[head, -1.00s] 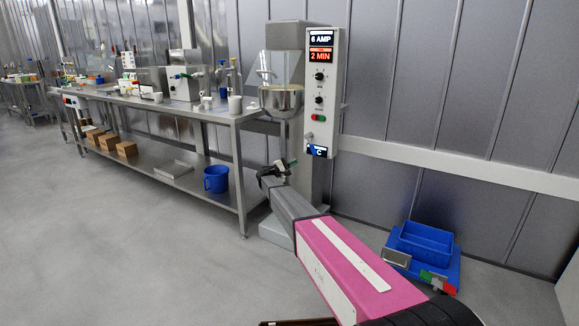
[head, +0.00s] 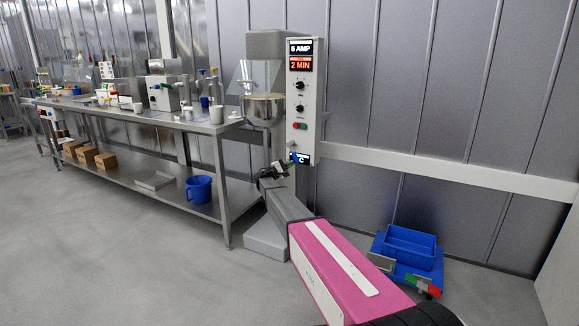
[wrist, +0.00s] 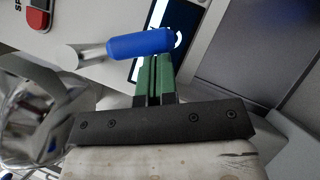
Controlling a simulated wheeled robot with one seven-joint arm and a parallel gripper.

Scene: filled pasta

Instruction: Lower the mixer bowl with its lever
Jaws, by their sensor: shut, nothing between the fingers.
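The mixer (head: 279,45) stands against the wall, with its metal bowl (head: 262,110) under a clear guard. The bowl's shiny side also shows in the wrist view (wrist: 32,120). The lever's blue grip (wrist: 140,45) sits on a metal rod that comes from the mixer's control box (head: 304,85). My gripper (head: 288,166) is near the lower part of that box. In the wrist view its green fingers (wrist: 153,70) are shut with nothing between them. Their tips are right at the blue grip, which covers their ends; I cannot tell whether they touch.
A steel table (head: 215,125) with equipment stands left of the mixer. A blue bucket (head: 199,189) and brown boxes (head: 88,156) are on its lower shelf. The floor in front is clear.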

